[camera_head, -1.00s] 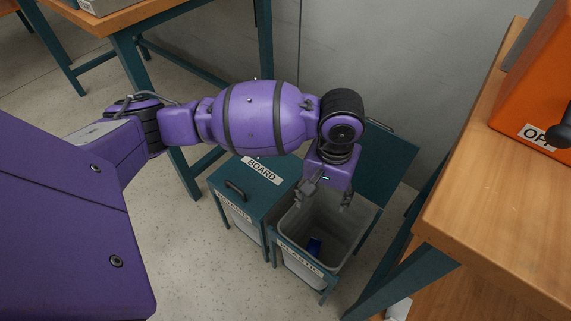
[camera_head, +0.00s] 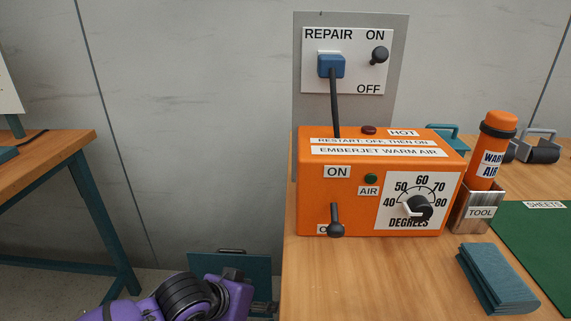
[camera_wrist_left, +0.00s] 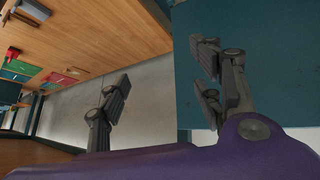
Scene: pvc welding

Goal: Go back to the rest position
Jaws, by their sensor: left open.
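My left arm shows at the bottom of the head view, only its purple and black wrist end, beside the left edge of the wooden bench. Its fingers are out of that frame. In the left wrist view my left gripper (camera_wrist_left: 163,92) has its two dark fingers spread wide apart, with nothing between them. A teal surface (camera_wrist_left: 260,70) lies behind the right finger, and pale grey shows between the fingers. My right gripper is in neither view.
A teal panel (camera_head: 262,272) stands behind my wrist. Another table (camera_head: 45,170) is at left.

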